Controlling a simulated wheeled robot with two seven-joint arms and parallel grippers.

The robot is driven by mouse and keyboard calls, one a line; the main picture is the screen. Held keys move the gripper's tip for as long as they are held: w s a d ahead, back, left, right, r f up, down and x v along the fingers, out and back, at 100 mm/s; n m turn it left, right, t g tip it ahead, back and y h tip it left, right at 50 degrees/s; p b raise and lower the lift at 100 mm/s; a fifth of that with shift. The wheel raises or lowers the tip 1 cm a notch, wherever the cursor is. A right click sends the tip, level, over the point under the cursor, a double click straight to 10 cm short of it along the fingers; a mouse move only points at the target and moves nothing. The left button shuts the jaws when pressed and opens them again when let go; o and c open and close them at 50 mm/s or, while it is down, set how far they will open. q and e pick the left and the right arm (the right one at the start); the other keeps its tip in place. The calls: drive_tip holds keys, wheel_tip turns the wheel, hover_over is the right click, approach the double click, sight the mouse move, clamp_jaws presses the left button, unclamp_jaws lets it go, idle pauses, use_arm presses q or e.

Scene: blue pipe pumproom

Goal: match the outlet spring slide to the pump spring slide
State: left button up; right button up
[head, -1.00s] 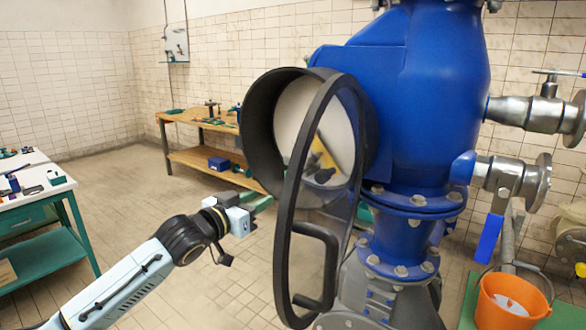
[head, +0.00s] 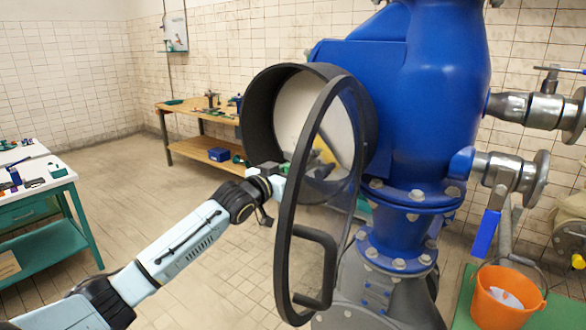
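A big blue pump body (head: 425,110) stands at centre right in the head view. A round black housing (head: 262,110) with a pale face inside opens toward the left. Its black-rimmed clear cover (head: 290,215) stands swung open in front. A yellow pointed part (head: 324,151) shows through the cover on the pale face. My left gripper (head: 285,172) is at the lower mouth of the housing, partly behind the cover's rim; its fingers are too hidden to judge. I cannot make out either spring slide for certain. My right gripper is not in view.
The cover with its handle (head: 318,270) stands close beside my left arm. Valves (head: 515,175) and an orange bucket (head: 506,297) are at the right. A wooden bench (head: 200,148) and a white-topped table (head: 35,180) stand at the left, with clear floor between.

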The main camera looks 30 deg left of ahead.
use_arm(q)
drive_tip(key=shift+w, duration=0.6)
drive_tip(key=shift+c, duration=0.4)
clamp_jaws()
